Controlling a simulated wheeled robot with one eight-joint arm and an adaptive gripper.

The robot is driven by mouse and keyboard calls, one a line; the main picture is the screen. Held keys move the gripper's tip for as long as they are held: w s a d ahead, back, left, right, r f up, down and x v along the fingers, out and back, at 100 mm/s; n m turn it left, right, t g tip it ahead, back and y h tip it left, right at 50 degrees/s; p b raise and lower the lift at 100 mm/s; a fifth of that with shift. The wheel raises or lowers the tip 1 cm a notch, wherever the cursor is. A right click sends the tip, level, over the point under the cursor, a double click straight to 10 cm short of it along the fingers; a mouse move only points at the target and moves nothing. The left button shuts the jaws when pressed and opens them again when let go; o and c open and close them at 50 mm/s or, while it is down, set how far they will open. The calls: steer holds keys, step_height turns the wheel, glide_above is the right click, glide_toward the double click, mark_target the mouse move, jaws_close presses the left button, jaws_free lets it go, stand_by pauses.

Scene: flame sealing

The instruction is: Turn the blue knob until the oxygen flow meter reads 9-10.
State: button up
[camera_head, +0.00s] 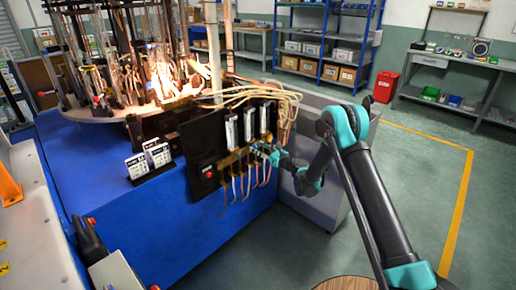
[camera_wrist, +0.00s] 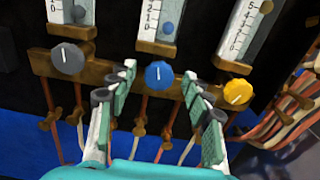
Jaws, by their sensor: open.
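The blue knob (camera_wrist: 159,75) sits in the middle of the brass manifold in the wrist view, with a white line on its face. My gripper (camera_wrist: 163,82) is open, its two fingers on either side of the blue knob; I cannot tell whether they touch it. The flow meter tube (camera_wrist: 160,20) above the blue knob shows a blue-grey ball near its low marks; its upper scale is out of frame. In the head view my gripper (camera_head: 264,150) is at the manifold below the white flow meters (camera_head: 248,124), and the knob is too small to make out.
A grey knob (camera_wrist: 67,58) is on the left and a yellow knob (camera_wrist: 237,92) on the right, near my right finger. Hoses (camera_wrist: 142,115) hang below the manifold. A blue machine table (camera_head: 150,225) carries the black panel.

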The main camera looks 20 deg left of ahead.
steer(key=c, duration=1.1)
steer(key=shift+c, duration=0.2)
